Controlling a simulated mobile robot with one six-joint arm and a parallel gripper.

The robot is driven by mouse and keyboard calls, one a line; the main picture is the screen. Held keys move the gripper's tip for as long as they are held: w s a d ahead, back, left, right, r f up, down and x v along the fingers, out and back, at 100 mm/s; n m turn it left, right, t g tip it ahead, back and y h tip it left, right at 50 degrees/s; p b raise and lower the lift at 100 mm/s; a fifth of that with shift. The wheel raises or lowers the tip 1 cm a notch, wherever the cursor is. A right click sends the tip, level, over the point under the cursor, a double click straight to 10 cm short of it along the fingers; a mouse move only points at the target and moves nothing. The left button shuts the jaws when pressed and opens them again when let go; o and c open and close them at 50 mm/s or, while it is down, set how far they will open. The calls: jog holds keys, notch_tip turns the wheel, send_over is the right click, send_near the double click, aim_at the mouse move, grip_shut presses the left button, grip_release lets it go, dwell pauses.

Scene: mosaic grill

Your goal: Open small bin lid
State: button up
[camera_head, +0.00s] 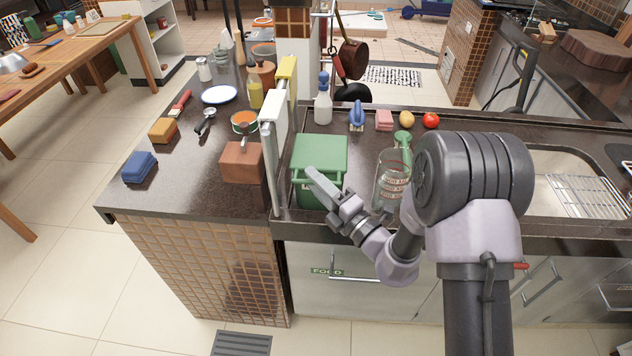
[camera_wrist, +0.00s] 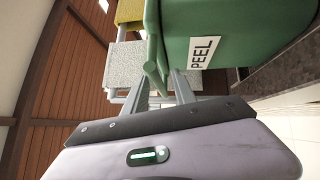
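The small bin (camera_head: 318,190) is a green box with a green lid (camera_head: 320,150) on the counter, and the lid lies closed. In the wrist view the bin's green wall (camera_wrist: 245,25) carries a white PEEL label (camera_wrist: 204,52). My gripper (camera_head: 314,174) is at the front left of the bin, by the lid's edge. In the wrist view the fingers (camera_wrist: 164,82) are apart, with the green rim (camera_wrist: 153,72) close to or between their tips. I cannot tell whether they touch it. My gripper hides part of the bin's front.
A glass jar (camera_head: 392,182) stands close to the right of the bin. An upright divider with grey and yellow tops (camera_head: 275,115) is close on the left, with a brown box (camera_head: 242,162) beyond it. A spray bottle (camera_head: 323,105) and a blue clip-like item (camera_head: 357,117) stand behind.

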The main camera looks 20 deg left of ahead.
grip_shut()
dwell(1.3)
